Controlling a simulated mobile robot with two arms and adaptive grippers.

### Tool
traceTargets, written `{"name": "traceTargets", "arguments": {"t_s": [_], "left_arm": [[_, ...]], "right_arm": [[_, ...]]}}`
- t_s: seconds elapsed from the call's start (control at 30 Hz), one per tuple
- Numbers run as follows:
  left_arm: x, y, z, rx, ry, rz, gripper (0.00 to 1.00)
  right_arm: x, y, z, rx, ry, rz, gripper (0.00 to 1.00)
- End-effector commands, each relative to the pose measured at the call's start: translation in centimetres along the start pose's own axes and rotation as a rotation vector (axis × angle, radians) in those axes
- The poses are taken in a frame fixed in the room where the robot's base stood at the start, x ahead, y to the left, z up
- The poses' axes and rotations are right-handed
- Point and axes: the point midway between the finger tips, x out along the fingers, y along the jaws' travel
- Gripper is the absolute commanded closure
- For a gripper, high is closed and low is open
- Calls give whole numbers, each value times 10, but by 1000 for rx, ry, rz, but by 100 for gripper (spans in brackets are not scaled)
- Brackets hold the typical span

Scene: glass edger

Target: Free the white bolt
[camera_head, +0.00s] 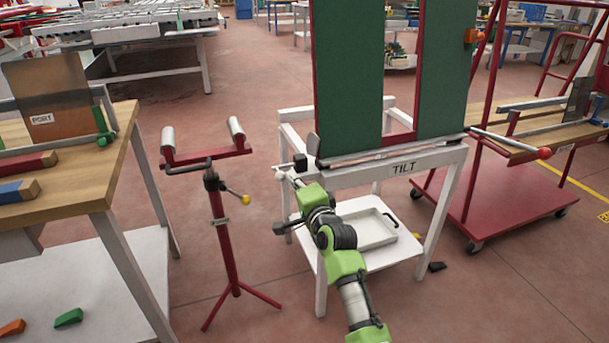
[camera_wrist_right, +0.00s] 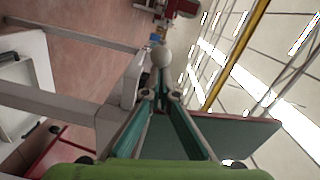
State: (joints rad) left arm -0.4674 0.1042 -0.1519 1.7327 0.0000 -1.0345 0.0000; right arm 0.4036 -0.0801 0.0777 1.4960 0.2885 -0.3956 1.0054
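The white bolt shows as a round white knob in the right wrist view (camera_wrist_right: 161,56), just past my fingertips. In the head view its small white end (camera_head: 281,174) is at the left side of the white TILT stand (camera_head: 450,156), below a small black block (camera_head: 300,162). My right gripper (camera_head: 289,179) reaches up to this side of the stand. In the wrist view its two fingers (camera_wrist_right: 161,95) converge near the knob with a narrow gap between the tips. Whether they touch or clasp the bolt is not clear. My left gripper is not in view.
Green panels (camera_head: 348,80) in a red frame lean on the stand. A red roller support (camera_head: 222,220) stands close on the left, beside a wooden bench (camera_head: 110,170). A red cart (camera_head: 500,212) is at the right. A white tray (camera_head: 372,232) lies on the stand's lower shelf.

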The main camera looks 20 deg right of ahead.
Motion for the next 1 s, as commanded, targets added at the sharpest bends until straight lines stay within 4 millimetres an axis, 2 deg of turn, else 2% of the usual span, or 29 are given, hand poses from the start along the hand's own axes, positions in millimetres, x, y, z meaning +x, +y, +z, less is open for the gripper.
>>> {"name": "traceTargets", "arguments": {"t_s": [0.3, 0.47, 1.0], "left_arm": [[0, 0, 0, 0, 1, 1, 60], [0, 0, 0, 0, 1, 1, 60], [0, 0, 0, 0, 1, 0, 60]], "right_arm": [[0, 1, 4, 2, -7, 2, 100], [-9, 1, 4, 3, -7, 2, 100], [-103, 2, 0, 1, 0, 1, 100]]}}
